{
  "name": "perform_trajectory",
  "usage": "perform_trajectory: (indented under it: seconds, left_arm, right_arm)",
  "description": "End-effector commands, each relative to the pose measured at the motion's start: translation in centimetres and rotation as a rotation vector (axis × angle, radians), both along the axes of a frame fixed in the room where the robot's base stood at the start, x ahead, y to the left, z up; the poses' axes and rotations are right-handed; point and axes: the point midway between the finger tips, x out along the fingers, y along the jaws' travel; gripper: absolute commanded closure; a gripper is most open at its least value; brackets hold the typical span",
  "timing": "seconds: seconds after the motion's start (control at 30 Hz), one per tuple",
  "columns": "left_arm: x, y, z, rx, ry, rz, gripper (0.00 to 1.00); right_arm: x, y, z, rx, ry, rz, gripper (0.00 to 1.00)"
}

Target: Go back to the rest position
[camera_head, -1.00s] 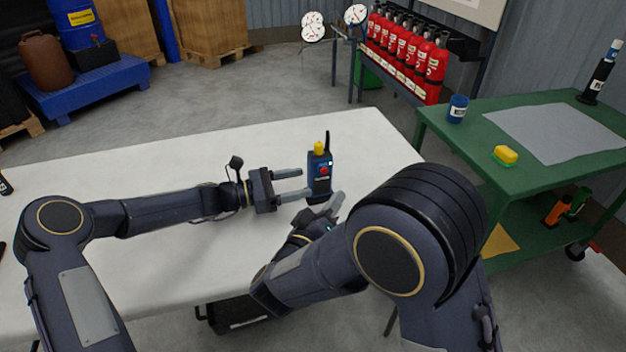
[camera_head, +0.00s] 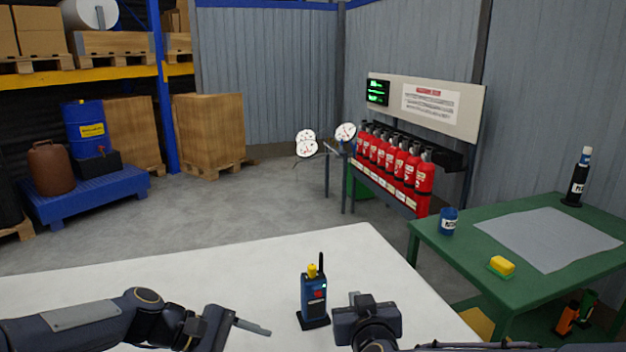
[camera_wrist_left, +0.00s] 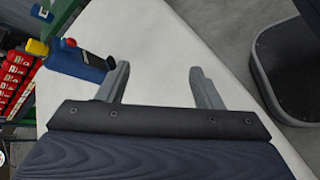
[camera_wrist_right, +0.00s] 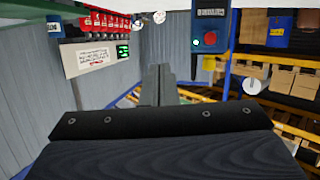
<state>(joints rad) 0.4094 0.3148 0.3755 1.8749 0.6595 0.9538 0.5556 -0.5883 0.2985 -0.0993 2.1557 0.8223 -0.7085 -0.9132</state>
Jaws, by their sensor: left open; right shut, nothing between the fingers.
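My left gripper (camera_head: 245,328) is low over the white table (camera_head: 240,265) in the head view. Its two fingers stand apart and empty in the left wrist view (camera_wrist_left: 158,80). My right gripper (camera_head: 366,318) is at the lower middle of the head view, to the right of a blue radio; its fingers are hard to see there. In the right wrist view (camera_wrist_right: 162,75) the fingers are together with nothing between them. The blue radio (camera_head: 314,291) stands upright on the table between the grippers, with a yellow top, red button and black antenna. Neither gripper holds it.
A green cart (camera_head: 450,238) on the right holds a blue can (camera_head: 449,222), a yellow sponge (camera_head: 501,266) and a dark bottle (camera_head: 577,180). Red extinguishers (camera_head: 390,155) stand in a row behind. Floor (camera_head: 250,205) is open beyond the table.

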Motion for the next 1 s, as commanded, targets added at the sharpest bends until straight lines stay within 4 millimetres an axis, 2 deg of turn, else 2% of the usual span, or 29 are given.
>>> perform_trajectory:
  seconds: [0.03,0.17,0.2,0.3,0.4,0.6,0.8,0.83,1.0]
  left_arm:
    - [-2.2,0.6,0.7,0.096,-0.083,-0.044,0.40]
    - [-7.3,2.7,1.5,0.320,-0.277,-0.160,0.40]
    - [-8.8,3.5,1.7,0.385,-0.334,-0.195,0.40]
    - [-12.3,5.1,1.7,0.523,-0.460,-0.271,0.40]
    - [-14.9,6.4,1.6,0.626,-0.558,-0.331,0.40]
    - [-18.7,8.1,0.7,0.765,-0.702,-0.418,0.40]
    - [-21.3,9.1,-0.4,0.869,-0.821,-0.489,0.40]
    - [-21.1,9.1,1.5,0.863,-0.812,-0.488,0.40]
    - [-21.0,9.1,5.2,0.860,-0.806,-0.486,0.40]
  right_arm:
    - [-1.0,-1.5,1.0,0.091,0.024,0.040,1.00]
    - [-5.4,-3.7,2.0,0.270,0.142,0.167,1.00]
    - [-7.1,-4.5,2.0,0.308,0.188,0.193,1.00]
    - [-11.7,-6.2,1.1,0.369,0.315,0.229,1.00]
    - [-15.9,-7.7,-0.2,0.395,0.436,0.223,1.00]
    - [-22.7,-10.4,-3.2,0.409,0.642,0.134,1.00]
    - [-28.8,-12.7,-5.9,0.411,0.820,-0.020,1.00]
    - [-28.5,-12.5,-4.0,0.410,0.818,-0.007,1.00]
    - [-28.3,-12.4,-0.2,0.410,0.816,0.000,1.00]
